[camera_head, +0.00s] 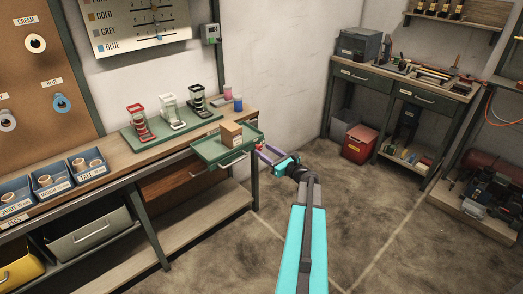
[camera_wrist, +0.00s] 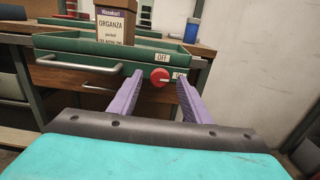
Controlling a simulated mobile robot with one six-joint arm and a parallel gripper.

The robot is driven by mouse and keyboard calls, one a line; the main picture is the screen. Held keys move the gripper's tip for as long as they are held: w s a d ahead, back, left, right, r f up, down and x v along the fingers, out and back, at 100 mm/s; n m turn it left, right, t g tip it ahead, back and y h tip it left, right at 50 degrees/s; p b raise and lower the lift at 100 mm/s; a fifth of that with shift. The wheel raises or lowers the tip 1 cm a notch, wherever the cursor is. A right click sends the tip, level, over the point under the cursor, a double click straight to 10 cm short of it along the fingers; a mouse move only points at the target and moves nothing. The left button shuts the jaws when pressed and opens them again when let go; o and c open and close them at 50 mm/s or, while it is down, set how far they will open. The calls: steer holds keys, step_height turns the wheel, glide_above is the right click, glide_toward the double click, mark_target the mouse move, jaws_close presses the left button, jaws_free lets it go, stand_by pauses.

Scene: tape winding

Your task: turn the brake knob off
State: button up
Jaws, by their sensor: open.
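The red brake knob (camera_wrist: 160,77) sits on the front of a green tray (camera_wrist: 85,45) in the wrist view. A pale mark on the knob points right, toward a label (camera_wrist: 180,75) partly hidden by my finger. An OFF label (camera_wrist: 162,57) is above the knob. My gripper (camera_wrist: 161,82) is open, with one purple finger to the left of the knob and one to the right. The fingers appear not to touch it. In the head view the knob (camera_head: 258,146) is small, at the tray's right front corner, with my gripper (camera_head: 269,155) just beside it.
A brown box labelled ORGANZA (camera_wrist: 103,22) stands on the tray. A metal handle (camera_wrist: 78,66) is on the tray front, left of the knob. The workbench (camera_head: 120,160) is behind. Open floor (camera_head: 320,200) lies right of the bench.

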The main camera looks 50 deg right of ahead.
steer(key=shift+w+d, duration=0.1)
steer(key=shift+w, duration=1)
steer(key=c, duration=1)
steer(key=shift+a, duration=0.2)
steer(key=shift+d, duration=0.15)
